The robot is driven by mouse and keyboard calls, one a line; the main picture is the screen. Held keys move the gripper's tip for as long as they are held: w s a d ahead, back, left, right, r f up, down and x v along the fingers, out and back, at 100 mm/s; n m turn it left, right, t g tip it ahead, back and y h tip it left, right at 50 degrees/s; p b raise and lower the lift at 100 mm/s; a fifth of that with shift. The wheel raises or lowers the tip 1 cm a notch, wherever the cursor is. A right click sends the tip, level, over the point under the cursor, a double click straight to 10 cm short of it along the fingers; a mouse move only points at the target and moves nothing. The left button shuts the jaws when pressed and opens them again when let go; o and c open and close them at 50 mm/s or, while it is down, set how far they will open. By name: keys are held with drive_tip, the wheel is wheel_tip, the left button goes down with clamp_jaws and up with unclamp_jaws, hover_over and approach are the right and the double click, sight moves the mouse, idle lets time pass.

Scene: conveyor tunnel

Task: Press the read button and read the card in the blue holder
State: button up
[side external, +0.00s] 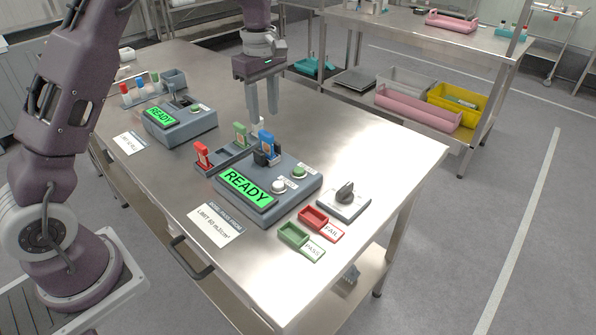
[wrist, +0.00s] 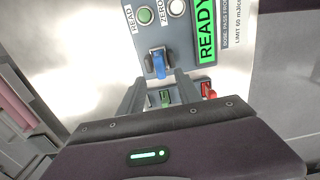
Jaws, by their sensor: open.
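The near reader (side external: 313,183) has a green READY screen (side external: 248,188) and stands on the steel table. Its green button (side external: 299,171) is labelled READ in the wrist view (wrist: 145,15); the white button (side external: 279,186) is labelled ZERO (wrist: 177,8). The blue holder (side external: 266,141) stands upright in a dark slot on the reader, and shows in the wrist view (wrist: 158,66). A green holder (side external: 240,132) and a red holder (side external: 203,153) stand in the rack beside it. My gripper (side external: 264,116) is open and empty, above and behind the blue holder, fingers pointing down.
A second READY reader (side external: 185,127) and a rack of small coloured items (side external: 140,93) stand farther left. A knob box (side external: 343,202), a red FAIL tray (side external: 314,216) and a green PASS tray (side external: 293,234) lie at the front right. The table's right end is clear.

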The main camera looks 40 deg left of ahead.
clamp_jaws()
idle(1.7)
